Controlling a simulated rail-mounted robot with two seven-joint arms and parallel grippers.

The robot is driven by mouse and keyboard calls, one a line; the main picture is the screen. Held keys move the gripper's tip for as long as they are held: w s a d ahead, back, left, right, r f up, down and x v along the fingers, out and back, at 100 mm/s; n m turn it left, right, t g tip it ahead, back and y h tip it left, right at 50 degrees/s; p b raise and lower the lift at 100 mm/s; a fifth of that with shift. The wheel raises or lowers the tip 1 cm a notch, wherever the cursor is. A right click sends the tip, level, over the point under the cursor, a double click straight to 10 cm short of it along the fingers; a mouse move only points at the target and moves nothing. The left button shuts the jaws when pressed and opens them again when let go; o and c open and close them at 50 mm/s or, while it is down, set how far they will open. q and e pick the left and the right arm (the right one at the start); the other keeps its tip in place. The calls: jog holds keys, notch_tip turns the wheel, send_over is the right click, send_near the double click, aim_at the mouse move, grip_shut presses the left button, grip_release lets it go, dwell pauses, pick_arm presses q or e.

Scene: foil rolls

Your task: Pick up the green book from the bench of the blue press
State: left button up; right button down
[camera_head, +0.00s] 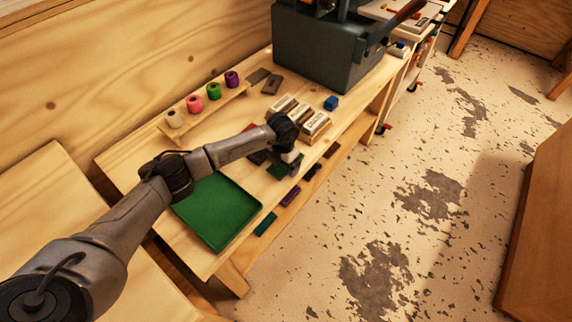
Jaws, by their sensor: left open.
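The blue press (325,48) is a dark blue-grey machine at the back of the wooden bench (125,160). A small dark green flat piece, which looks like the green book (277,171), lies on the bench below the wrist of my left arm. It is partly hidden by the arm. My left gripper (294,170) points down at the right side of this piece. It is open and looks empty; I cannot tell whether it touches the piece. My right gripper is not in view.
A green tray (217,210) lies on the bench at the front left. A rack (180,133) holds several coloured rolls. Several metal-topped blocks (314,126) and a blue block (331,103) stand beyond the gripper. Teal (265,223) and purple (290,196) pieces lie below the bench edge.

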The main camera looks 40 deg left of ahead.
pick_arm(q)
jog(key=c, duration=1)
jog(key=shift+c, duration=0.2)
jog(key=shift+r, duration=0.2)
